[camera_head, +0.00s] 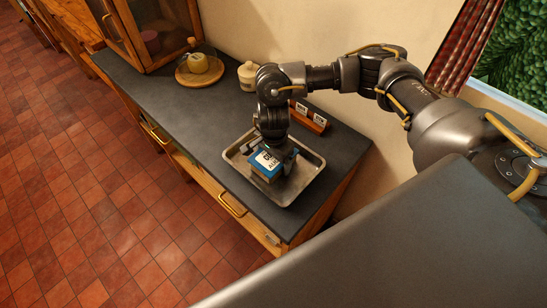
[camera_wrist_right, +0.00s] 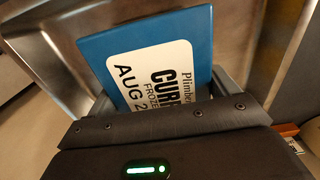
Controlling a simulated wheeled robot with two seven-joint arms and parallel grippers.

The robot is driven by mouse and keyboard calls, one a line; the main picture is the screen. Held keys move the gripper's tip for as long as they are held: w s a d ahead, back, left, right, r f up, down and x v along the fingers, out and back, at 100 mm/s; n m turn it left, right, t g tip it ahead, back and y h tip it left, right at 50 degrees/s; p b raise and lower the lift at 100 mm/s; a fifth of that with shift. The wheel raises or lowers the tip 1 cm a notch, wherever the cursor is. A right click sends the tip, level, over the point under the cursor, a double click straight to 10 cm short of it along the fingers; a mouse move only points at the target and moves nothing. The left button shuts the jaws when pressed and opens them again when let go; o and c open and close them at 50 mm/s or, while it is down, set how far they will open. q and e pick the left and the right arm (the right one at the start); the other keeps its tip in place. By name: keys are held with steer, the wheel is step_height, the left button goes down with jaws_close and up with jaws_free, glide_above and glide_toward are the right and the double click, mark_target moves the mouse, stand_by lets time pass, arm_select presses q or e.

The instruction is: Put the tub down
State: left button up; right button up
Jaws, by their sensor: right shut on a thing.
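The tub (camera_head: 264,165) has a blue lid with a white printed label. In the head view it is at the metal tray on the dark counter, under my right gripper (camera_head: 277,153). My right gripper is shut on the tub. In the right wrist view the blue lid (camera_wrist_right: 150,55) shows close up between the jaws, with the label partly hidden by the gripper body. The metal tray (camera_head: 310,172) surrounds it in the head view. I cannot tell whether the tub's base touches the tray floor. My left gripper is not in view.
A small wooden rack with cards (camera_head: 309,118) stands behind the tray near the wall. A cream lidded jar (camera_head: 248,76) and a glass dome on a wooden board (camera_head: 199,70) stand farther back. The counter (camera_head: 185,110) left of the tray is clear.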

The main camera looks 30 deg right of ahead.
steer(key=shift+f, duration=0.15)
steer(key=o, duration=1.1)
steer(key=shift+o, duration=0.2)
steer(key=shift+r, duration=0.35)
step_height(320, 180, up, 12)
steer(key=shift+f+b, duration=0.2)
steer(key=shift+b, duration=0.8)
